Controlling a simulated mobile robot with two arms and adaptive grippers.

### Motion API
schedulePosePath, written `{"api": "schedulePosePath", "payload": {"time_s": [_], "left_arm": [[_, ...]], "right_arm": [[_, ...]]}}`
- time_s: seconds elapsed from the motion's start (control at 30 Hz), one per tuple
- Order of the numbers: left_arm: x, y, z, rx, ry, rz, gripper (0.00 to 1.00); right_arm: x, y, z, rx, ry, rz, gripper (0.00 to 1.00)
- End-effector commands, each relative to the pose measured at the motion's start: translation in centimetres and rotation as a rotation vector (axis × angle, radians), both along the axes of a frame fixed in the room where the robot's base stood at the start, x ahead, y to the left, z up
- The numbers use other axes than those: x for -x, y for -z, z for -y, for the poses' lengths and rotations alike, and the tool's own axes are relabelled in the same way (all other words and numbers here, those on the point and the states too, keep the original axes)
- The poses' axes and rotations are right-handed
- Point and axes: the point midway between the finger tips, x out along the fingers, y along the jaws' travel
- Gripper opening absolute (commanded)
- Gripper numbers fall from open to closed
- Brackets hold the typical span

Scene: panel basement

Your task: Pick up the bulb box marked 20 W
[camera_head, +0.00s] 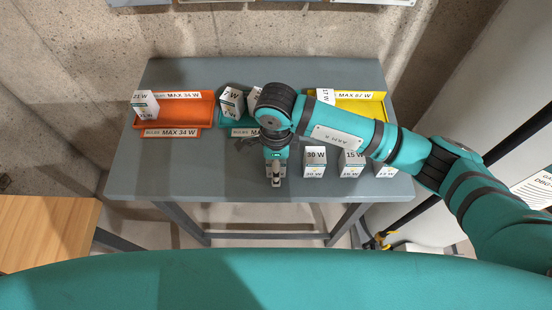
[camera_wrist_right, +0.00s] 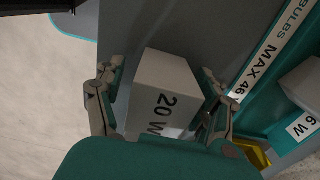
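The white bulb box marked 20 W (camera_wrist_right: 165,98) stands on the grey table in the right wrist view, its mark reading sideways. My right gripper (camera_wrist_right: 163,80) has one finger on each side of it, with narrow gaps showing, so it looks open around the box. In the head view my right gripper (camera_head: 275,177) points down near the table's front edge and hides most of this box. My left gripper is not in view.
On the grey table (camera_head: 230,185), boxes marked 30 W (camera_head: 315,162) and 15 W (camera_head: 352,162) and a partly hidden one (camera_head: 386,168) stand to the right. Behind are an orange tray (camera_head: 190,110), a teal tray (camera_head: 240,131) and a yellow tray (camera_head: 370,108), with boxes in them.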

Motion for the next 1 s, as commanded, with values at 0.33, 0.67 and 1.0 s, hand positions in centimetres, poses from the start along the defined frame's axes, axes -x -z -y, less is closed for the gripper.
{"api": "schedulePosePath", "payload": {"time_s": [0.33, 0.67, 1.0], "left_arm": [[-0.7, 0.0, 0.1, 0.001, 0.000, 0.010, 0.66], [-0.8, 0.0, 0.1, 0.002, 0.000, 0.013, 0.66], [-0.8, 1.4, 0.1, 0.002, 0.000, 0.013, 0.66]], "right_arm": [[0.0, -0.1, 0.0, -0.001, 0.000, 0.000, 0.27], [0.0, -0.1, 0.0, -0.001, 0.000, 0.001, 0.12], [-0.2, -2.2, -0.1, -0.002, -0.001, 0.005, 0.12]]}}
